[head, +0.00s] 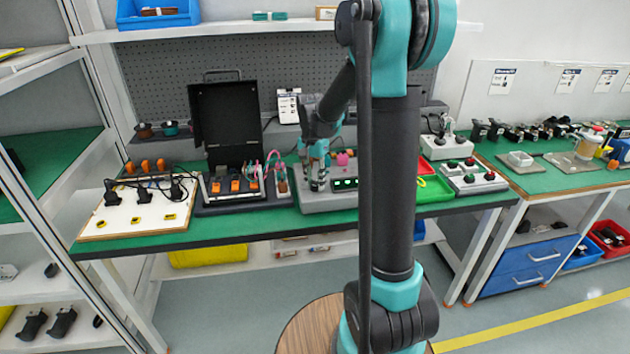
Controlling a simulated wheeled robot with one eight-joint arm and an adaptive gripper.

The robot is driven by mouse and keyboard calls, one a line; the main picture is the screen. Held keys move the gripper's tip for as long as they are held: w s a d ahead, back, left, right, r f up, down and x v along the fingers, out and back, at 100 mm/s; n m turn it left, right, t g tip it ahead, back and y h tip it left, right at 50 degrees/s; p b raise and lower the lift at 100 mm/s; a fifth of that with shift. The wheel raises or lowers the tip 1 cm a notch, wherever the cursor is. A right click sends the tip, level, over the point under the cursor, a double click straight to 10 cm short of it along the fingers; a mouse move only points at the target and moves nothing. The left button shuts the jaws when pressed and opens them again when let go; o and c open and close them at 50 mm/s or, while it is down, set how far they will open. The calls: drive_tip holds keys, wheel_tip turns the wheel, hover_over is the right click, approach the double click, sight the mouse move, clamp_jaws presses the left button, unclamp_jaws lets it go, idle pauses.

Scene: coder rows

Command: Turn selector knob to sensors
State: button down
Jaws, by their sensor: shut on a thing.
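A grey control box (326,203) with small green displays on its front sits on the green workbench, left of my arm's upright link. My gripper (318,184) points down onto the left part of this box, with its fingers closed at the box top. The selector knob is hidden between the fingers, so its pointer and the sensors mark cannot be read. A pink part (343,159) shows just behind and right of the gripper. My arm covers the right end of the box.
An open black case (226,125) with orange parts stands left of the box, beside a white connector board (135,213). Right of my arm are a green tray (432,190) and a button box (470,178). A grey pegboard (270,68) stands behind.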

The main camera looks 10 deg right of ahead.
sight(313, 182)
drive_tip(key=c, duration=1.2)
unclamp_jaws()
drive_tip(key=shift+r, duration=0.1)
drive_tip(key=r, duration=1.1)
drive_tip(key=shift+w+a+r, duration=0.2)
drive_tip(key=shift+a+r, duration=0.05)
drive_tip(key=shift+r, duration=0.15)
drive_tip(key=s+d+f+n+t, duration=0.1)
drive_tip(key=s+f+n, duration=0.1)
drive_tip(key=s+f, duration=0.3)
drive_tip(key=s+d+f+n+t, duration=0.2)
drive_tip(key=s+f, duration=0.4)
drive_tip(key=s, duration=0.4)
drive_tip(key=s+d+f+n+t, duration=0.1)
drive_tip(key=s+f+n, duration=0.3)
drive_tip(key=s, duration=0.4)
drive_tip(key=shift+d+f+t, duration=0.25)
drive_tip(key=shift+f+t, duration=0.05)
drive_tip(key=shift+f, duration=0.45)
